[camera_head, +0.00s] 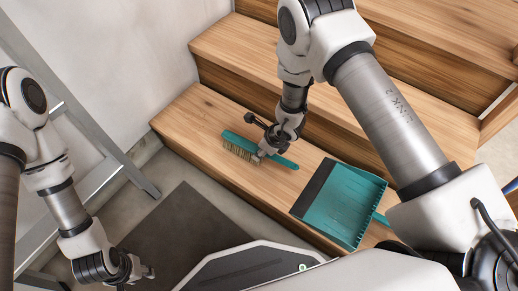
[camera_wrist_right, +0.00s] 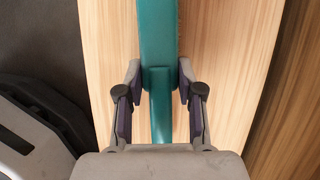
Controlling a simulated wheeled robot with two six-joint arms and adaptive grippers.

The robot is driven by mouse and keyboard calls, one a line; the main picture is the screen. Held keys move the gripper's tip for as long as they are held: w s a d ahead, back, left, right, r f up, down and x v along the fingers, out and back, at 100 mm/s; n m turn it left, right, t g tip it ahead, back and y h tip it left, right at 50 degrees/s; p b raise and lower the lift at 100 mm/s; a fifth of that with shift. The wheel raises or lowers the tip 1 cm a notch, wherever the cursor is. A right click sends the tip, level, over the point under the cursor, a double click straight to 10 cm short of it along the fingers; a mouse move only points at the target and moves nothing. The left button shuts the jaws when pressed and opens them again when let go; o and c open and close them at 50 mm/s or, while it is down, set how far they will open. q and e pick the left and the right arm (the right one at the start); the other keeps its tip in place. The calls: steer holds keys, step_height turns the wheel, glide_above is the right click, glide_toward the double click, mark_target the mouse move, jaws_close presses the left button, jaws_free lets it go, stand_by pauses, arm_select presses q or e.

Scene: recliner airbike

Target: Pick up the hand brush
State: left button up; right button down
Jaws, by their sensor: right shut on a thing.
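The hand brush (camera_head: 240,147) has a teal handle and pale bristles and lies along the lowest wooden step. My right gripper (camera_head: 267,154) is down at its handle. In the right wrist view the teal handle (camera_wrist_right: 158,45) runs up the middle between the two fingers of my right gripper (camera_wrist_right: 160,85), which is shut on it. The brush still seems to be at the step's surface. My left gripper (camera_head: 147,272) hangs low at the left, away from the brush, and whether it is open is too small to tell.
A teal dustpan (camera_head: 342,207) with a dark edge lies on the same step, right of the brush. More wooden steps (camera_head: 235,48) rise behind. A grey metal ladder frame (camera_head: 130,172) leans at the left. A dark mat (camera_head: 185,225) lies on the floor.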

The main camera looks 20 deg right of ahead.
steer(key=v, duration=0.1)
steer(key=p+v, duration=0.1)
steer(key=v, duration=0.1)
steer(key=shift+w+a+r+p, duration=0.2)
steer(key=shift+r+p, duration=0.05)
steer(key=shift+p, duration=0.05)
steer(key=s+d+r+p, duration=0.1)
steer(key=s+d+p, duration=0.2)
steer(key=s+d, duration=0.6)
steer(key=shift+s+d+p, duration=0.2)
steer(key=shift+s+p, duration=0.2)
steer(key=shift+s, duration=1.2)
